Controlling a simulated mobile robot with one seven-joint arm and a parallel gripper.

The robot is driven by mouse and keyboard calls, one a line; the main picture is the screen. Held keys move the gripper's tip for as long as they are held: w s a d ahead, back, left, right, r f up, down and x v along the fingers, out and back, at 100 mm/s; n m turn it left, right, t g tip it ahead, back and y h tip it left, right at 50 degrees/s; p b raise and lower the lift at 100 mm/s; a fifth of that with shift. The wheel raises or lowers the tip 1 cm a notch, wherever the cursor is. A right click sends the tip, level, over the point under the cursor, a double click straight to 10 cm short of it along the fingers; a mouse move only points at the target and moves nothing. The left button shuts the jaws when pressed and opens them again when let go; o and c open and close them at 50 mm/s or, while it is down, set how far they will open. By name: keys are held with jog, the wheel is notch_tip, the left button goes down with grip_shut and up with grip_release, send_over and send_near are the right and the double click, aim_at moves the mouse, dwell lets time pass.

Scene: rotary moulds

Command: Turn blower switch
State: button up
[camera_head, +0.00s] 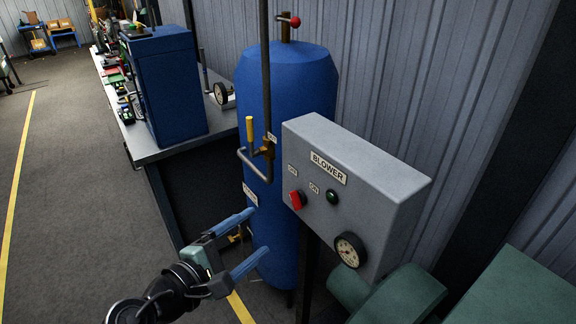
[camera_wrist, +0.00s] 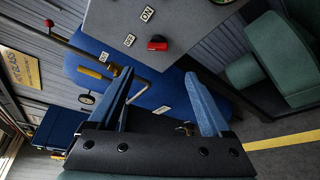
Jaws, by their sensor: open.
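The grey blower box (camera_head: 375,187) carries a "BLOWER" label on its front. Its red switch (camera_head: 297,199) is at the left of the front face, near small labels and a dark green round button or lamp (camera_head: 332,197). A round gauge (camera_head: 349,250) is below. My gripper (camera_head: 252,239) is open and empty, left of and below the red switch, apart from it. In the wrist view the red switch (camera_wrist: 157,43) is above the gap between my blue fingers (camera_wrist: 166,92), with the box (camera_wrist: 165,22) behind it.
A blue tank (camera_head: 288,90) with a yellow-handled valve (camera_head: 250,130) and pipe stands behind and left of the box. A workbench (camera_head: 165,150) with a blue cabinet (camera_head: 172,85) is further left. Green machinery (camera_head: 520,295) is at lower right. The floor at left is clear.

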aim_at(293, 202)
jog(key=x, duration=0.4)
jog(key=p+x, duration=0.1)
jog(key=x, duration=0.7)
jog(key=shift+w+d+r+p, duration=0.3)
jog(key=shift+w+d+p, duration=0.05)
grip_shut()
